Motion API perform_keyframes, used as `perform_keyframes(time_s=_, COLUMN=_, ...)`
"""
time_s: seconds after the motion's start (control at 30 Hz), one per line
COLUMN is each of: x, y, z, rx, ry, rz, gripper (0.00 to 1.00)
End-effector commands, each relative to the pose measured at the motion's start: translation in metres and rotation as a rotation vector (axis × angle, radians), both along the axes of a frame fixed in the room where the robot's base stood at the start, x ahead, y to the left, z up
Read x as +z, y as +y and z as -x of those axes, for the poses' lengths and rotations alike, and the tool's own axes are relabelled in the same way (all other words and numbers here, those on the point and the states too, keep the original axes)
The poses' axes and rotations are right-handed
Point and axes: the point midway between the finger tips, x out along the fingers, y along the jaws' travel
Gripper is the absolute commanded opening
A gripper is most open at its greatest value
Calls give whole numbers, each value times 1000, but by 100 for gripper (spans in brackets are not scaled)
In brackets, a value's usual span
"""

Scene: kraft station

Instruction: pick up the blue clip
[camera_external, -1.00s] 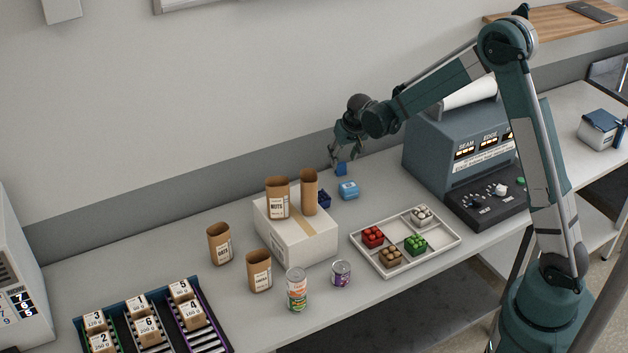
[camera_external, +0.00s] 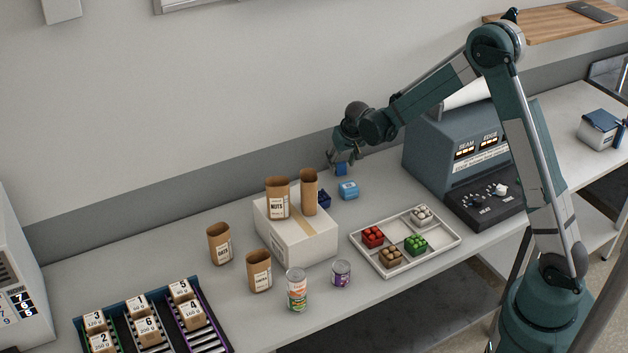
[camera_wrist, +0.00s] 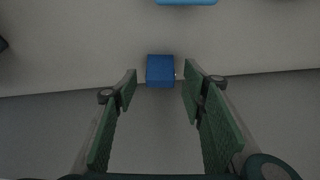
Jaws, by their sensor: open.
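A small blue block-like thing, which I take as the blue clip (camera_external: 341,170), sits on the bench near the wall, under my gripper (camera_external: 343,163). In the wrist view the blue clip (camera_wrist: 160,68) is ahead, centred across the gap between the green-padded fingers of my gripper (camera_wrist: 159,82). The fingers are open with nothing held, and gaps show on both sides of the clip. Whether the fingertips reach down beside it is hard to tell. In the external view the fingers hide part of it.
A light blue box (camera_external: 348,190) sits just in front of the clip. A divided tray (camera_external: 397,263) and a grey machine (camera_external: 450,150) stand to the right.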

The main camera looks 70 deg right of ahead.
Motion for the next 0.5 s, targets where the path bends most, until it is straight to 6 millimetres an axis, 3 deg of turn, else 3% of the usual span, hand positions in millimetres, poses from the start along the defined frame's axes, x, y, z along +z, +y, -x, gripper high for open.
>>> perform_keyframes(time_s=0.2, x=-15, y=-5, z=-3, rx=0, ry=0, rz=0, gripper=41)
perform_keyframes(time_s=0.5, x=-17, y=-6, z=-4, rx=0, ry=0, rz=0, gripper=41)
